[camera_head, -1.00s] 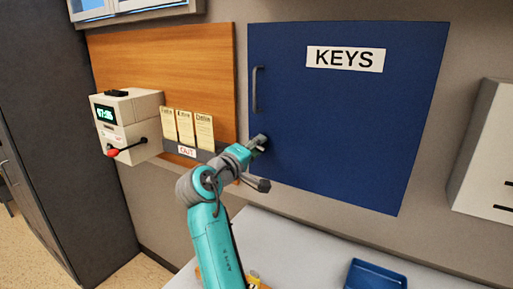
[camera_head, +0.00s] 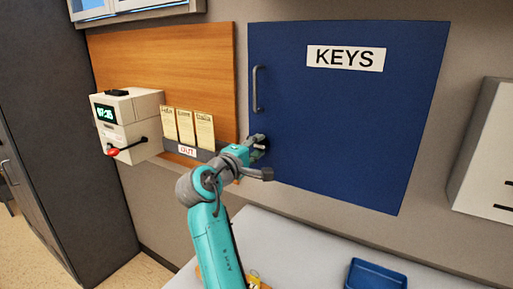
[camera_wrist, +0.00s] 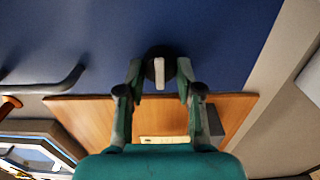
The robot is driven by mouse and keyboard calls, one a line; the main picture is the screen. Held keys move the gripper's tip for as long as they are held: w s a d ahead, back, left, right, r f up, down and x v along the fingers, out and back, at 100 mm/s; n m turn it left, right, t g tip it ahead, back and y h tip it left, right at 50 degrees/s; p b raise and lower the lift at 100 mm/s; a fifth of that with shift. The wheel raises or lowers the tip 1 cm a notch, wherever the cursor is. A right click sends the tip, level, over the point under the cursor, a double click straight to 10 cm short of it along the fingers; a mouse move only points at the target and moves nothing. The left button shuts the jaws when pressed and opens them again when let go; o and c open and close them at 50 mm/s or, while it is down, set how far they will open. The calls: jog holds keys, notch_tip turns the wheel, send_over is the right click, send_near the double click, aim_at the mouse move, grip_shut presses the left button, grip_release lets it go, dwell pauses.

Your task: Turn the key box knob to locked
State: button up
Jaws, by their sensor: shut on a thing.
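The blue key box door (camera_head: 340,150) carries a white KEYS sign (camera_head: 345,58) and a grey vertical handle (camera_head: 258,88). The knob sits low on its left edge and is mostly covered by my gripper in the head view. In the wrist view the knob (camera_wrist: 159,73) shows as a dark round base with a pale straight bar, which points up and down in that picture. My gripper (camera_head: 260,143) is at the knob, its fingers (camera_wrist: 159,80) on either side of the bar and shut on it. Any position marks around the knob are hidden or too small to read.
A wooden board (camera_head: 165,70) with paper cards (camera_head: 186,128) hangs left of the box. A time clock (camera_head: 128,122) with a red-tipped lever juts out further left. A counter (camera_head: 300,255) with a blue tray (camera_head: 375,275) lies below; a white cabinet (camera_head: 485,150) is at right.

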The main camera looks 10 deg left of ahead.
jog(key=o, duration=1.2)
jog(key=shift+c, duration=0.2)
jog(key=v, duration=1.2)
